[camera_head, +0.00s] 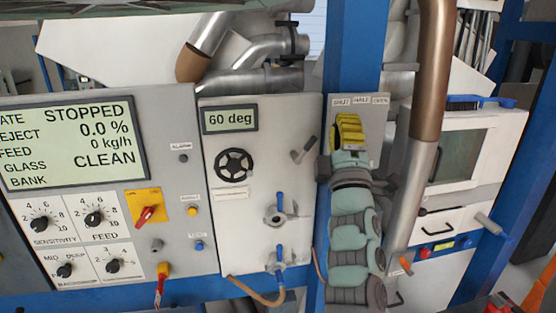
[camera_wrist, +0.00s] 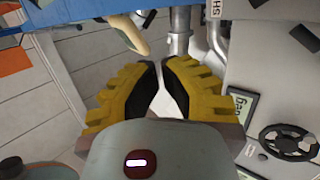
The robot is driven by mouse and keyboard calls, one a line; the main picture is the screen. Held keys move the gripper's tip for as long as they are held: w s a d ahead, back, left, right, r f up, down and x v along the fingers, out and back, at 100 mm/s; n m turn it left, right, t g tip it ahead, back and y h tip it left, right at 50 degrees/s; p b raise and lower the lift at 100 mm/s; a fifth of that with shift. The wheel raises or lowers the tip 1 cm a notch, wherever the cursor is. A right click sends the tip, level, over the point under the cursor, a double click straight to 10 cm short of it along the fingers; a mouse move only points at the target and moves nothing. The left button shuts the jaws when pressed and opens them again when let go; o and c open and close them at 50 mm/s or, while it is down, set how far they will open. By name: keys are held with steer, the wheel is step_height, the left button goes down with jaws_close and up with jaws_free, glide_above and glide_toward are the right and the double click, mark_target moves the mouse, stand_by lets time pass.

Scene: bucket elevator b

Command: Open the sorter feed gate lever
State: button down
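The SHUT, HALF and OPEN labels (camera_head: 360,100) sit on the blue column, just above my gripper (camera_head: 348,122). I cannot make out a lever at these labels; my gripper and arm cover the area below them. In the wrist view the yellow fingers of my gripper (camera_wrist: 160,68) are close together, with a narrow pale gap between their dark pads. I cannot tell whether something is held in that gap. Part of a label (camera_wrist: 215,8) shows beyond the fingertips, and a tan rounded end (camera_wrist: 130,34) lies to their upper left.
A brown and grey pipe (camera_head: 431,75) runs close on the right. A white cabinet (camera_head: 480,150) stands beyond it.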

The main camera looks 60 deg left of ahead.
steer(key=s+a+f+n+t+h+b, duration=0.1)
steer(key=s+a+f+t+h+b, duration=0.1)
steer(key=s+f+h+b, duration=0.4)
step_height(320, 180, down, 3)
steer(key=h+b, duration=0.1)
steer(key=h, duration=0.1)
steer(key=shift+a+h+b, duration=0.35)
steer(key=shift+h, duration=0.05)
steer(key=shift+a+r, duration=0.1)
steer(key=shift+r, duration=0.05)
steer(key=w+d+r+p+x, duration=0.1)
steer(key=p+x, duration=0.5)
steer(key=x, duration=0.6)
steer(key=shift+w+d+p, duration=0.4)
steer(key=shift+w+d, duration=0.1)
steer(key=shift+w, duration=0.1)
steer(key=shift+r, duration=0.2)
steer(key=shift+w+d+r+h+p, duration=0.1)
steer(key=shift+w+r+h+p, duration=0.15)
steer(key=shift+p, duration=0.5)
